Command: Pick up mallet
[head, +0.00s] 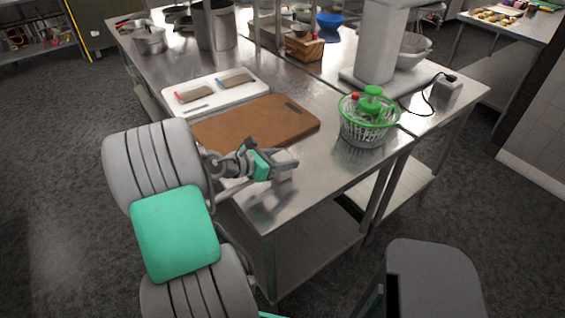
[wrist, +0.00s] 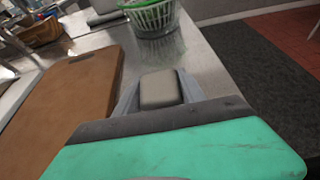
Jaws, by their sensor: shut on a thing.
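My gripper (head: 287,162) is over the near end of the steel table, just off the near right edge of the brown cutting board. It is shut on a grey, block-shaped thing, which I take to be the mallet (wrist: 160,88). In the wrist view the block sits between the two fingers (wrist: 160,98). In the head view only a small grey part of it shows below the fingers, and the rest is hidden. I cannot tell for sure whether it touches the table.
The brown cutting board (head: 245,128) lies left of my gripper. A white tray (head: 213,83) is behind it. A green and white basket (head: 367,130) stands to the right, near the table edge. A large mixer (head: 378,45) stands farther back. Bare steel (head: 325,155) lies between board and basket.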

